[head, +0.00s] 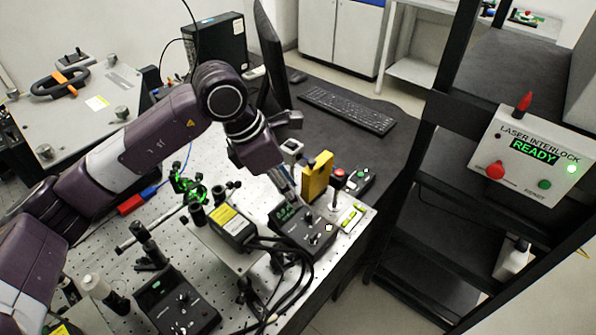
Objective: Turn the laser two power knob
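A dark control box (296,239) with a small lit green display and several small knobs sits near the right edge of the perforated bench. A similar dark control box (168,314) with knobs stands at the front of the bench. Their labels are too small to read, so I cannot tell which one is laser two. My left gripper (287,192) points down just behind the display end of the right-hand box. The gripper is small and partly hidden by its own wrist, and I cannot tell whether its fingers are apart. My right gripper is out of view.
A yellow block (317,176) stands right beside my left gripper. A black box with a yellow label (232,226) and thick black cables are left of the right-hand control box. A small red-button box (339,175) is behind. An interlock panel (530,158) reads READY at right.

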